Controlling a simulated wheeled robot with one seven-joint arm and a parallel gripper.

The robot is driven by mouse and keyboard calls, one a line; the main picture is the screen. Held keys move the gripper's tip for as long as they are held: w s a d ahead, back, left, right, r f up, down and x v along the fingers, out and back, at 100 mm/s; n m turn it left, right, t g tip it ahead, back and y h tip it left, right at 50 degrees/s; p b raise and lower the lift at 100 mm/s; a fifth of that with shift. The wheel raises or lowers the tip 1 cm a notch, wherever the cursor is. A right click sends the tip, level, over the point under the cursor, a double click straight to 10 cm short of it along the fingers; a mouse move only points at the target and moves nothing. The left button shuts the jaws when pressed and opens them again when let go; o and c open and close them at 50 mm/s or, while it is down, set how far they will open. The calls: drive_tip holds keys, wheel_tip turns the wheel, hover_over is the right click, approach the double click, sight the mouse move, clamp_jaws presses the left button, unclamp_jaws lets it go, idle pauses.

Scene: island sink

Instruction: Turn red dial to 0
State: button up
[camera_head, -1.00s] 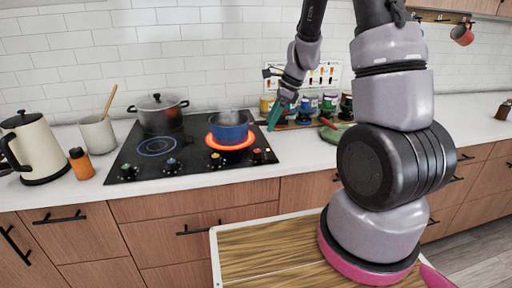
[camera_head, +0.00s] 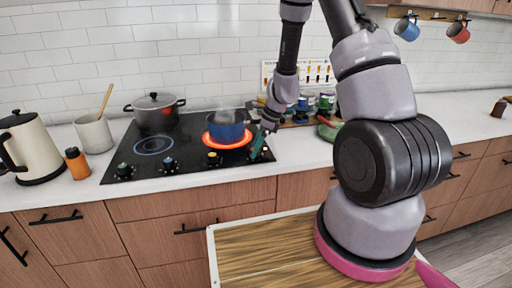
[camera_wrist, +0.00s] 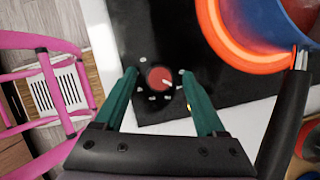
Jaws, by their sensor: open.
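The red dial (camera_wrist: 160,78) shows in the wrist view on the black cooktop (camera_wrist: 205,75), with pale marks around it. My gripper (camera_wrist: 158,72) is open, with one teal finger on each side of the dial. A gap shows between the dial and the fingers; whether the fingertips reach down to its level I cannot tell. In the head view my gripper (camera_head: 258,146) is over the right front corner of the cooktop, and the red dial is hidden there.
A blue pot (camera_head: 226,127) stands on a glowing orange burner (camera_head: 238,144), just left of my gripper. Other dials, including a yellow one (camera_head: 212,157) and a blue one (camera_head: 169,163), line the cooktop's front edge. A grey pot (camera_head: 154,114) stands at the back left.

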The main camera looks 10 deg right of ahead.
clamp_jaws()
drive_tip(key=shift+n, duration=0.3)
drive_tip(key=n+g, duration=0.1)
drive_tip(key=n, duration=0.2)
drive_tip(key=shift+w+g, duration=0.1)
drive_tip(key=shift+g, duration=0.2)
drive_tip(key=shift+w+n+g, duration=0.1)
drive_tip(key=shift+n+g, duration=0.6)
drive_tip(key=shift+n, duration=1.4)
unclamp_jaws()
